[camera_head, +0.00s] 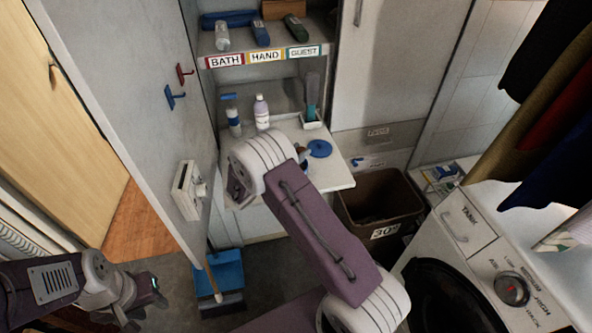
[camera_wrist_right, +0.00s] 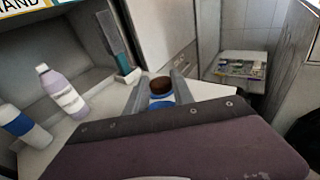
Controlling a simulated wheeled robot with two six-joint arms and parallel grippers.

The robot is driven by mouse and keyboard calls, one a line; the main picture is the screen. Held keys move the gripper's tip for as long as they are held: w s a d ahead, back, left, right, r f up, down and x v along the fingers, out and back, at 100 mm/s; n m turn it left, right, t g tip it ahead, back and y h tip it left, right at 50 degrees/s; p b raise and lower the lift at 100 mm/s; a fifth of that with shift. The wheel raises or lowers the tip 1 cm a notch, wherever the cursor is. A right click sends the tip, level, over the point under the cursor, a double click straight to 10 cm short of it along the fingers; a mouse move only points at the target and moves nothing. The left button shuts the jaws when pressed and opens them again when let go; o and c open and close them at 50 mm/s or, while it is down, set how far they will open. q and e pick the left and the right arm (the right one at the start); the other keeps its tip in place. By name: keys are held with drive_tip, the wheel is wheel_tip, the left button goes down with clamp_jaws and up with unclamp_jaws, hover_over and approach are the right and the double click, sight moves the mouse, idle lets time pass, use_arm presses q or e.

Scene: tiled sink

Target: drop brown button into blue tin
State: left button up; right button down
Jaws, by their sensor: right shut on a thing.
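My right gripper (camera_wrist_right: 161,88) is shut on the brown button (camera_wrist_right: 160,84), a dark brown round piece between its two grey fingers. A blue round rim, which looks like the blue tin (camera_wrist_right: 160,103), shows just below the button on the white shelf board. Whether the button touches the tin cannot be told. In the head view my right arm hides most of this spot. A flat blue disc (camera_head: 320,148), perhaps a lid, lies on the board just right of it. My left gripper (camera_head: 128,318) is low at the left, far from these things, its fingers unclear.
A white and lilac bottle (camera_head: 262,113) and a blue-banded bottle (camera_head: 234,122) stand at the board's left. An upright brush in a holder (camera_head: 312,112) is at the back. A dark bin (camera_head: 380,200) stands below right, beside the washing machine (camera_head: 480,250).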

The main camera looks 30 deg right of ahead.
drive_tip(key=f+b, duration=0.1)
drive_tip(key=f, duration=0.2)
drive_tip(key=f+b, duration=0.1)
drive_tip(key=shift+w+f+b, duration=0.35)
drive_tip(key=shift+w, duration=0.05)
drive_tip(key=shift+s, duration=0.15)
drive_tip(key=c, duration=1)
unclamp_jaws()
drive_tip(key=v, duration=0.9)
drive_tip(key=shift+a+b, duration=0.1)
drive_tip(key=shift+b, duration=0.25)
